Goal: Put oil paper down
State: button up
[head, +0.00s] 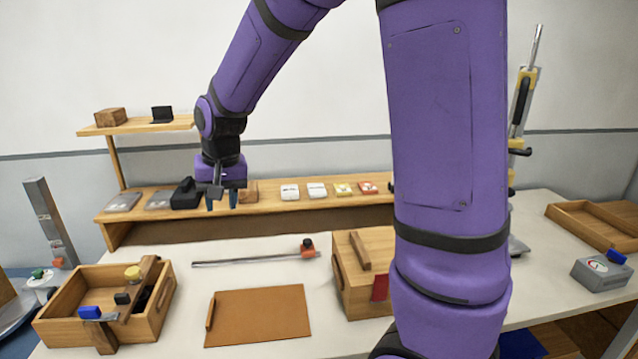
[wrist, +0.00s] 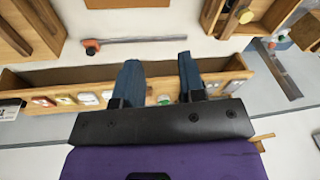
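My gripper (head: 221,201) hangs in front of the long wooden shelf, fingers pointing down. In the wrist view its two dark blue fingers (wrist: 160,84) are apart, with nothing visibly held between them. No sheet that I can surely name as oil paper shows. A flat brown sheet or board (head: 259,314) lies on the white table, with a small wooden strip at its left edge. Its edge also shows at the top of the wrist view (wrist: 128,3). Small white packets (head: 290,191), a yellow packet (head: 343,189) and a red packet (head: 368,187) sit on the shelf, right of the gripper.
A wooden crate with tools (head: 60,301) stands at the table's left. A wooden box (head: 350,282) stands right of the brown sheet. A metal bar (head: 250,259) with an orange end lies behind the sheet. My purple arm hides part of the right side.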

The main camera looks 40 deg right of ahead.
jog(key=s+d+r+n+t, duration=0.1)
jog(key=s+r, duration=0.4)
jog(key=s, duration=0.8)
jog(key=s+d+r+n+t, duration=0.2)
jog(key=s+r, duration=0.4)
jog(key=s, duration=0.6)
jog(key=shift+s+d+n+h, duration=0.3)
jog(key=shift+s+d+n, duration=0.05)
jog(key=shift+n, duration=0.15)
